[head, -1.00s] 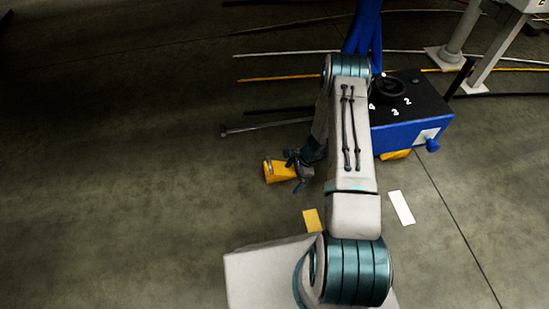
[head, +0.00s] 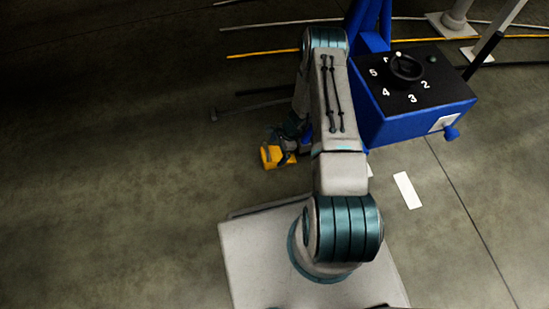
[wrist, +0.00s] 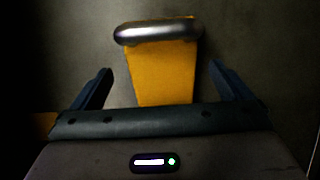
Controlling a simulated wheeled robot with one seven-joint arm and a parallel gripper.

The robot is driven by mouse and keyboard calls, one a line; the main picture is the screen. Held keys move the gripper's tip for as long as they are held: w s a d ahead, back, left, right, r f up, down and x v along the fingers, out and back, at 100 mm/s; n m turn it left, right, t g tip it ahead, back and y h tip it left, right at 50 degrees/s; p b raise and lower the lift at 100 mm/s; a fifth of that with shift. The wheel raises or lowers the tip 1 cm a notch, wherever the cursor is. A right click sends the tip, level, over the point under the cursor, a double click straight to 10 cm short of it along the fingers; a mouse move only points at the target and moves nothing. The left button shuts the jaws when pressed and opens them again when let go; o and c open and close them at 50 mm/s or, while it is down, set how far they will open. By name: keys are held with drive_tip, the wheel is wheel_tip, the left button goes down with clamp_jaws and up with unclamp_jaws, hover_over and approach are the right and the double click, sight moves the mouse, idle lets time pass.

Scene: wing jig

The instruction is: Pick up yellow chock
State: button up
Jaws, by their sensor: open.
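The yellow chock (head: 271,157) lies on the concrete floor left of my arm in the head view. In the wrist view the chock (wrist: 163,78) is a yellow block with a rounded grey metal bar across its far end. My gripper (wrist: 159,72) is open there, with one dark finger on each side of the chock and a gap on both sides. The chock's near end is hidden behind the gripper body. In the head view my gripper (head: 291,143) is at the chock's right side, partly hidden by my arm.
A blue box (head: 418,122) with a black numbered top and a handwheel stands right of my arm. A white floor marking (head: 407,190) lies in front of it. Rods and a yellow line (head: 262,52) run across the floor behind. The floor at left is clear.

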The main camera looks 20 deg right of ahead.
sight(275, 153)
drive_tip(key=shift+b+x, duration=1.8)
drive_tip(key=shift+x, duration=1.1)
drive_tip(key=shift+w+d, duration=0.15)
drive_tip(key=shift+w, duration=0.05)
drive_tip(key=c, duration=1.5)
drive_tip(key=shift+c, duration=0.9)
drive_tip(key=shift+r, duration=0.1)
